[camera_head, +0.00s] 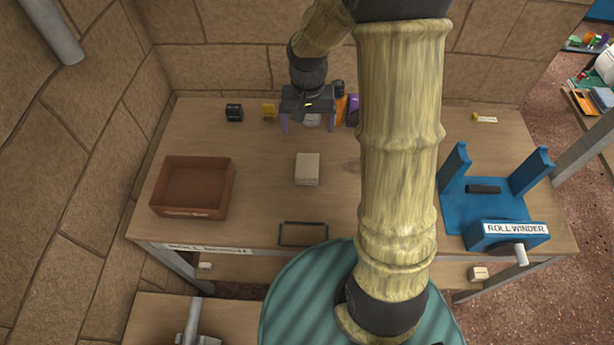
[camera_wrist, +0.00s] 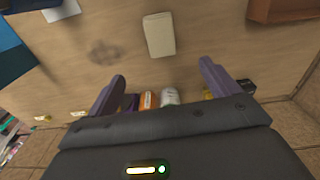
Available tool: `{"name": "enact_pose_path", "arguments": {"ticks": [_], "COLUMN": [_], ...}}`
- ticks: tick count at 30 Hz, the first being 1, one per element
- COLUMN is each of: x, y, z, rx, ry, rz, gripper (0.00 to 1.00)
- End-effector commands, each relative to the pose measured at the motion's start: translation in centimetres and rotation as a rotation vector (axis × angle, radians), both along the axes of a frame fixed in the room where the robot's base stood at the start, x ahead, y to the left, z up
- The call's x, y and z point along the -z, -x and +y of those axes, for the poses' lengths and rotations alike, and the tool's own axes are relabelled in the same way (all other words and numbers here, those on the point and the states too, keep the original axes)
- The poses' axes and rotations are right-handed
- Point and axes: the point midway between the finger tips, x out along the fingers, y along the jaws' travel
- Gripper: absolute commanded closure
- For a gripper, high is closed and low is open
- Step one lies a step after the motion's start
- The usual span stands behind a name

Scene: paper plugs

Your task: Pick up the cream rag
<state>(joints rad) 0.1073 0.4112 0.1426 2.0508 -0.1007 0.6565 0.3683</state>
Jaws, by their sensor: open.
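The cream rag (camera_head: 307,169) is a small folded block lying flat on the middle of the wooden table. It also shows in the wrist view (camera_wrist: 159,34), beyond my fingertips and between their lines. My gripper (camera_head: 308,122) is above the back part of the table, behind the rag in the head view. It is open and empty, with its two purple fingers (camera_wrist: 162,75) spread apart. It does not touch the rag.
A brown open box (camera_head: 193,212) is at the left and a blue roll winder (camera_head: 490,207) at the right. A dark rectangular frame (camera_head: 303,243) lies at the front edge. Small items, including a black one (camera_head: 234,113) and a yellow one (camera_head: 269,111), line the back. Table around the rag is clear.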

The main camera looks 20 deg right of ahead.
Motion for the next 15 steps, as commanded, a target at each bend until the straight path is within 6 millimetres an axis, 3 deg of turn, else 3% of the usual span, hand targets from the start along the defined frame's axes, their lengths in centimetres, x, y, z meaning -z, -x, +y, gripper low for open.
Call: {"name": "enact_pose_path", "arguments": {"ticks": [1, 3, 15], "x": [1.58, 2.08, 2.21], "y": [-0.94, -1.65, -1.84], "z": [0.01, -0.02, -0.04], "rx": [0.02, 0.041, 0.048], "ry": [-0.004, -0.005, -0.005], "rz": [0.015, 0.025, 0.031], "gripper": [0.13, 0.13, 0.13]}}
